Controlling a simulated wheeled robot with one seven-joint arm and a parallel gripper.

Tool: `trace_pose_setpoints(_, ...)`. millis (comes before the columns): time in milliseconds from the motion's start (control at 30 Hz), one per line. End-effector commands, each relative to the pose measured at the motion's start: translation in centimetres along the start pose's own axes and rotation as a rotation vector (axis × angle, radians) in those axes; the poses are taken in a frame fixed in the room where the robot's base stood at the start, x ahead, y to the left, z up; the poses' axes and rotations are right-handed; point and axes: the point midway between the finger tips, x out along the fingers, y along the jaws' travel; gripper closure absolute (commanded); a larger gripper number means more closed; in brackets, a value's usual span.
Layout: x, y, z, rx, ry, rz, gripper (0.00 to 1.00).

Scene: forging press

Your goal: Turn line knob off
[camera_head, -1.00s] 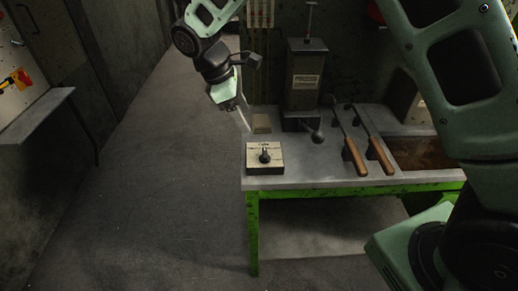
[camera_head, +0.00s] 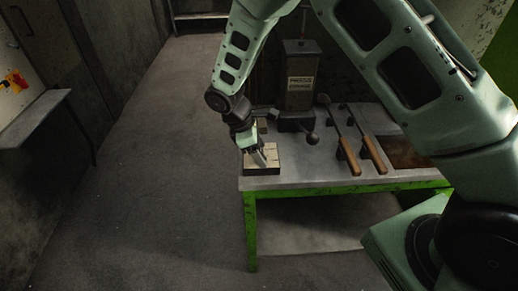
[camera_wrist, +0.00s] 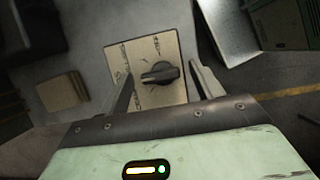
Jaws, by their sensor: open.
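The line knob (camera_wrist: 160,73) is a black rotary knob on a cream, labelled square plate (camera_wrist: 140,52). In the wrist view its pointer end is toward the left and its round body toward the right. In the head view the plate (camera_head: 262,170) sits at the table's front left corner, and my gripper hides the knob. My gripper (camera_wrist: 160,78) is open, with one finger on each side of the knob in the wrist view. In the head view my gripper (camera_head: 262,158) is over the plate. I cannot tell whether the fingers touch the knob.
The grey-topped table (camera_head: 305,178) has green legs. A dark press (camera_head: 300,82) with a ball-ended lever stands behind. Two wooden-handled tools (camera_head: 348,155) lie to the right, by a brown tray (camera_head: 408,152). A small block (camera_wrist: 62,92) is near the plate. Floor on the left is clear.

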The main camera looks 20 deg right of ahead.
Motion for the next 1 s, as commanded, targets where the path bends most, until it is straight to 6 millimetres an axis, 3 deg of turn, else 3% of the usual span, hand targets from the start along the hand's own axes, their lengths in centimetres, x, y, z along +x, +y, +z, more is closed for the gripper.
trace_pose_setpoints(100, 0.0, 0.0, 0.0, 0.0, 0.0, 0.0, 0.37)
trace_pose_setpoints(267, -0.02, -0.01, -0.01, 0.0, 0.0, 0.0, 0.79)
trace_pose_setpoints(667, -0.04, 0.05, 0.0, 0.051, 0.0, -0.022, 0.79)
trace_pose_setpoints(1000, -0.02, 0.25, 0.0, 0.276, 0.001, -0.116, 0.79)
